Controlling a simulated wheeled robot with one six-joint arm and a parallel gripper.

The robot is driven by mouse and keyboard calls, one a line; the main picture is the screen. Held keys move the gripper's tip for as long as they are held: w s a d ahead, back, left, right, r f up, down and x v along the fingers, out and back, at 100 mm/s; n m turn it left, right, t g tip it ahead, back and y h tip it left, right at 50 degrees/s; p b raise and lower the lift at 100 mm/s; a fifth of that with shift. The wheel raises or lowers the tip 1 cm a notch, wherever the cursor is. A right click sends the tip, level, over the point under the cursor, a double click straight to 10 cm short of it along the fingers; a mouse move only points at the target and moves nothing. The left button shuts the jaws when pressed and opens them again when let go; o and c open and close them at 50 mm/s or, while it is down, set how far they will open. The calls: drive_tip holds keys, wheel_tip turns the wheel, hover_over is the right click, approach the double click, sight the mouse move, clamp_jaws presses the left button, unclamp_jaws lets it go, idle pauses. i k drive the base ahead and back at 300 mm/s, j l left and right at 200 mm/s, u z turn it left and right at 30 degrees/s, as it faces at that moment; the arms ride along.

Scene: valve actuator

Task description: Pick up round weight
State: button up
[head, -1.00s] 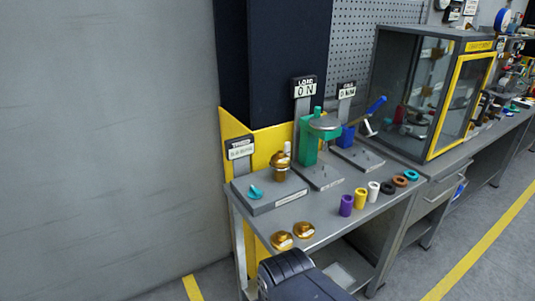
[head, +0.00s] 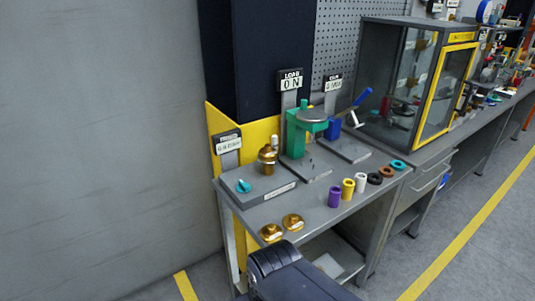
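Two round brass pieces that look like weights lie on the front left of the grey workbench (head: 317,208). The left brass weight (head: 271,233) is close to the bench's front edge, and the right brass weight (head: 292,222) lies just beside it. Each has a raised middle. A dark part of my arm shows at the bottom, in front of the bench and just below the weights. My gripper's fingers are not visible, so whether it holds anything cannot be seen.
Behind the weights stand a grey base with a teal knob (head: 243,186) and brass fitting (head: 267,155), and a green press (head: 297,132). Several coloured rings, including a purple one (head: 334,197), line the front edge rightward. A glass cabinet (head: 416,85) stands further right.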

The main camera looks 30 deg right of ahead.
sight(268, 153)
drive_tip(key=i+l, duration=0.15)
drive_tip(key=l, duration=0.25)
drive_tip(key=i+l, duration=0.15)
drive_tip(key=l, duration=0.25)
drive_tip(key=i+l+z, duration=0.1)
drive_tip(key=l, duration=0.25)
drive_tip(key=i+l, duration=0.2)
drive_tip(key=l, duration=0.2)
